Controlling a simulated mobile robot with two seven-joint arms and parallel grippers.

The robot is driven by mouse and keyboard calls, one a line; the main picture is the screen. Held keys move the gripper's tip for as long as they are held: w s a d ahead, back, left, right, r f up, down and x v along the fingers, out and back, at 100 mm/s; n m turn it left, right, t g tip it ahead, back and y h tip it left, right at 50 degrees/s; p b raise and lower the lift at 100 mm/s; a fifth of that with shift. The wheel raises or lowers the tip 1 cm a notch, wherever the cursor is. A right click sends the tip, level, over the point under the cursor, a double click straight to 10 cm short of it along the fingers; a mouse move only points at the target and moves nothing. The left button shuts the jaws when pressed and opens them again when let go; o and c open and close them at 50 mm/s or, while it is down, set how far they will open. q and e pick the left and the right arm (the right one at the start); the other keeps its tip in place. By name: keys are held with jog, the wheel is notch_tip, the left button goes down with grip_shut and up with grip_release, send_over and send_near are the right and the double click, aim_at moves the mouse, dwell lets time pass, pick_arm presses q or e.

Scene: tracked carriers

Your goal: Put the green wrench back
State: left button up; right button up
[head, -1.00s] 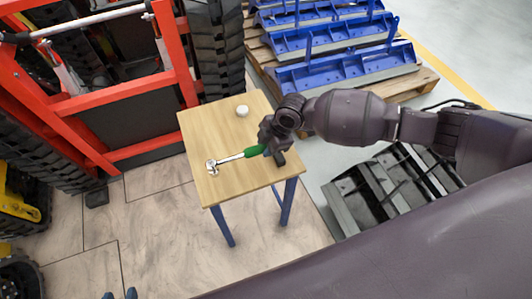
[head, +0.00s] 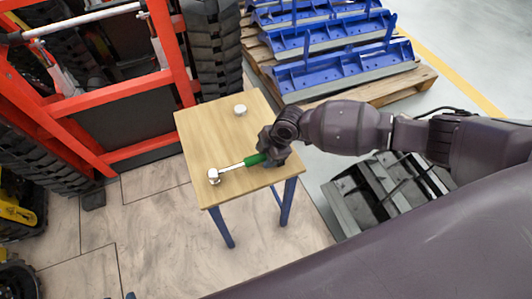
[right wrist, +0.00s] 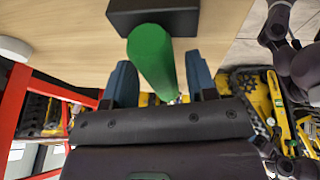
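The green wrench has a green handle (head: 254,160), a silver shaft and a silver head (head: 213,176) toward the table's left front. My right gripper (head: 265,157) is closed around the green handle near the table's right edge. I cannot tell whether the wrench head touches the tabletop. A black block (right wrist: 152,17) lies on the table just beyond the handle end. Only a tip of my left gripper (head: 130,295) shows at the bottom edge.
The wooden table (head: 200,145) has blue legs. A white round piece (head: 240,110) sits near its back. A red frame (head: 110,95) and black track stand to the left. Blue parts lie on a pallet (head: 400,88) behind; dark metal parts (head: 385,190) lie to the right.

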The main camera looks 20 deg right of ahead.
jog(key=shift+r, duration=0.1)
jog(key=shift+d+r, duration=0.1)
jog(key=shift+r, duration=0.2)
jog(key=shift+p+v, duration=1.45)
jog(key=shift+v, duration=4.2)
jog(key=shift+s, duration=0.2)
